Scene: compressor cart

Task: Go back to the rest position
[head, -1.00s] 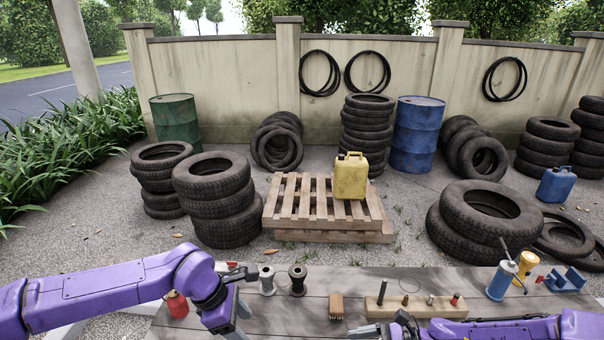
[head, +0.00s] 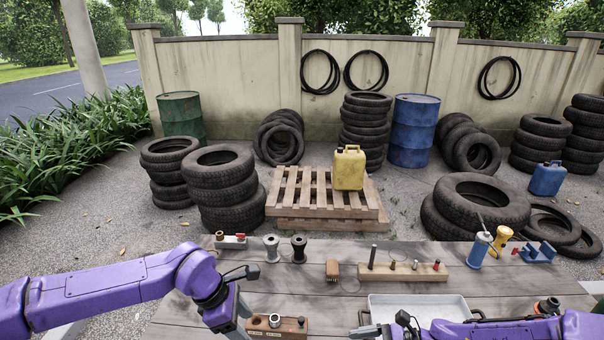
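My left arm comes in from the left over the table (head: 330,258). Its gripper (head: 240,321) points down at the near left, beside a small wooden block with round fittings (head: 287,326). Its two grey fingers look apart with nothing between them. My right gripper (head: 368,326) is low in the picture at the near edge of a grey tray (head: 461,300). Only part of its fingers shows, so its opening is unclear. I see nothing held in it.
Beyond are a pallet (head: 320,211), a yellow canister (head: 348,168) and tyre stacks (head: 220,188).

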